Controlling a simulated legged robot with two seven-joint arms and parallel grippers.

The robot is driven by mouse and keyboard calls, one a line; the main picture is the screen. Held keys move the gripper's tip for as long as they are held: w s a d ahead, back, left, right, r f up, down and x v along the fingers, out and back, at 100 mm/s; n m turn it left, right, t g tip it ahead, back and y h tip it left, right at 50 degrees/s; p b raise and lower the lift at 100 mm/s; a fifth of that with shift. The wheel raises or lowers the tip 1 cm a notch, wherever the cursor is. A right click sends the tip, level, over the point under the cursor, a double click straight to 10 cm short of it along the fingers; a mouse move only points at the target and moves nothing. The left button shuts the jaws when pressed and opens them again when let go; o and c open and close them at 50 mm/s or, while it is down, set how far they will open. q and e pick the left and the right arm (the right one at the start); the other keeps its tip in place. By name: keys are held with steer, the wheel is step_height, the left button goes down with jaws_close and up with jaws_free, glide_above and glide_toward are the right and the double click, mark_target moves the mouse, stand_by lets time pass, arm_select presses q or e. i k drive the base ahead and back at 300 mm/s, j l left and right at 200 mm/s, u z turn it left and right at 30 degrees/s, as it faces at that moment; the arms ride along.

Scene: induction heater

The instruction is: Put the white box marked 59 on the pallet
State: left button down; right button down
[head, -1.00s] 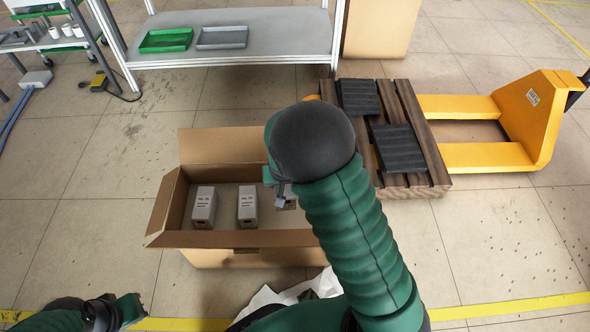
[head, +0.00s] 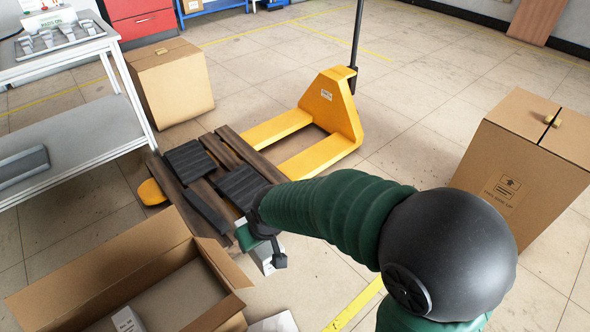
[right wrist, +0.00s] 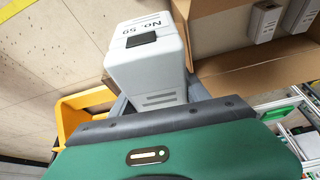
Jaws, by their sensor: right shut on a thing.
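The white box marked No. 59 (right wrist: 146,62) is between the fingers of my right gripper (right wrist: 158,92) in the right wrist view. In the head view the white box (head: 269,259) shows partly below my right gripper (head: 264,246), off the floor. It hangs between the open carton and the near end of the pallet. The wooden pallet (head: 247,152) lies just beyond the gripper, with black ribbed pads (head: 187,160) on it. My forearm hides its near right part. My left gripper is out of view.
The open carton (head: 105,262) at lower left holds another white box (head: 127,320). A yellow pallet jack (head: 333,108) stands behind the pallet. A shelf table (head: 75,140) is at left. Closed cartons stand behind (head: 172,92) and at right (head: 525,160).

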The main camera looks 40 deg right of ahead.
mark_target(238, 153)
steer(key=l+z, duration=0.4)
steer(key=i+l+z, duration=0.15)
steer(key=l+z, duration=0.25)
steer(key=i+l+z, duration=0.15)
steer(key=l+z, duration=0.25)
steer(key=i+l+z, duration=0.2)
steer(key=l+z, duration=0.2)
steer(key=i+l+u, duration=0.15)
steer(key=i, duration=0.3)
steer(key=i+l+u, duration=0.15)
steer(key=i, duration=0.3)
steer(key=i+u, duration=0.2)
steer(key=u, duration=0.3)
steer(key=i+l+u, duration=0.15)
steer(key=u, duration=0.35)
steer(key=i+l+u, duration=0.2)
steer(key=u, duration=0.3)
steer(key=i+l+u, duration=0.15)
steer(key=u, duration=0.35)
steer(key=i+l+u, duration=0.1)
steer(key=l+u, duration=0.3)
steer(key=i+l+u, duration=0.1)
steer(key=l+u, duration=0.5)
steer(key=u, duration=0.15)
steer(key=l+u, duration=0.4)
